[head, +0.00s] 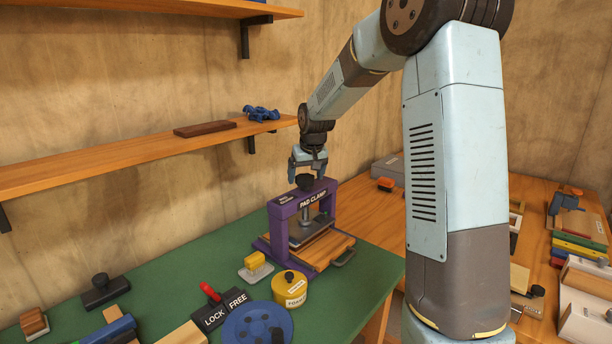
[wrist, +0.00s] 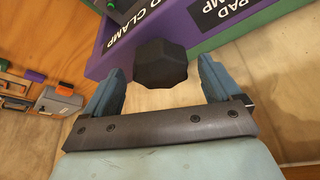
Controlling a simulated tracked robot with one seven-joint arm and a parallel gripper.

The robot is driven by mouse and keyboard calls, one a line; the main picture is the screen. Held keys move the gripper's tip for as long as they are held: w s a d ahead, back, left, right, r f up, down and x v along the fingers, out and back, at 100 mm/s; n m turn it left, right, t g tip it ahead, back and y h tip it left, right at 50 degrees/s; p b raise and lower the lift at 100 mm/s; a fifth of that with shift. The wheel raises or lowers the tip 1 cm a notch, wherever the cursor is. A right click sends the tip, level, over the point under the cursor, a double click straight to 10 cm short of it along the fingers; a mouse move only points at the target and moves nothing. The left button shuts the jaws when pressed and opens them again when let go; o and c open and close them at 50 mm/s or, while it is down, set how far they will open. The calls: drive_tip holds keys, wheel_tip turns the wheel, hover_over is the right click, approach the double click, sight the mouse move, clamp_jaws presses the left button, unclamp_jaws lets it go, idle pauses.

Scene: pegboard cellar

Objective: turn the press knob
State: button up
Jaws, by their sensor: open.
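The press is a purple frame (head: 284,213) labelled PAD CLAMP, standing on the green bench top. Its knob (head: 304,182) is black and faceted and sits on top of the crossbar. A metal rod and plate show below the crossbar. My gripper (head: 307,173) is open and points down, directly over the knob. In the wrist view the knob (wrist: 160,63) lies between the two blue fingers, with a gap on each side, so neither finger appears to touch it. How far the fingertips reach down its sides is hard to tell.
A yellow round tin (head: 291,291), a blue disc (head: 257,325), a red LOCK/FREE lever (head: 211,292) and a yellow-topped block (head: 255,265) stand on the bench in front. A wooden shelf (head: 130,160) runs along the wall at left. Another cluttered bench is at right.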

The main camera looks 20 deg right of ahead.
drive_tip(key=v, duration=1.3)
drive_tip(key=shift+s+r, duration=0.2)
drive_tip(key=shift+r, duration=0.15)
drive_tip(key=s+r, duration=0.3)
drive_tip(key=s, duration=1.7)
drive_tip(key=s+f, duration=0.2)
drive_tip(key=s, duration=0.6)
drive_tip(key=s+f+m+t, duration=0.1)
drive_tip(key=s+f, duration=0.2)
drive_tip(key=s, duration=0.5)
drive_tip(key=shift+s+f, duration=0.15)
drive_tip(key=shift+f, duration=0.15)
